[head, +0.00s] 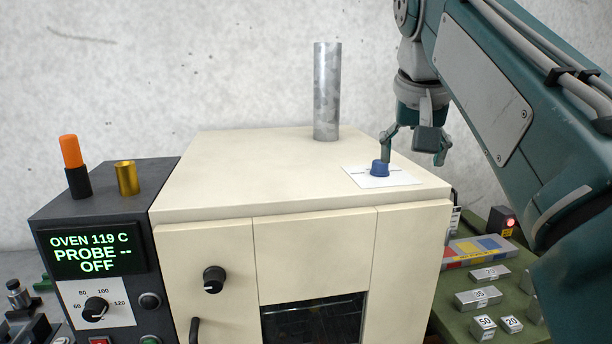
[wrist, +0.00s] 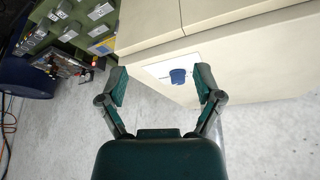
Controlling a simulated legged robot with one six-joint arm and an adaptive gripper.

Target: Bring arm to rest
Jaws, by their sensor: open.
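My gripper (head: 414,154) is open and empty, pointing down over the right part of the oven's top. In the wrist view my gripper (wrist: 161,84) has its two fingers spread wide, with a blue knob (wrist: 178,76) showing between them, beyond the tips. In the head view the blue knob (head: 379,168) sits on a white plate (head: 400,179) on top of the cream oven (head: 260,170). One finger stands close behind the knob in the picture; I cannot tell whether they touch. My teal arm comes in from the upper right.
A metal pipe (head: 327,92) rises from the oven's top. A dark control box (head: 105,205) with a lit display stands at the left, bearing an orange-topped piece (head: 70,151) and a brass cup (head: 126,178). A green bench (head: 455,318) with several labelled blocks is at the right.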

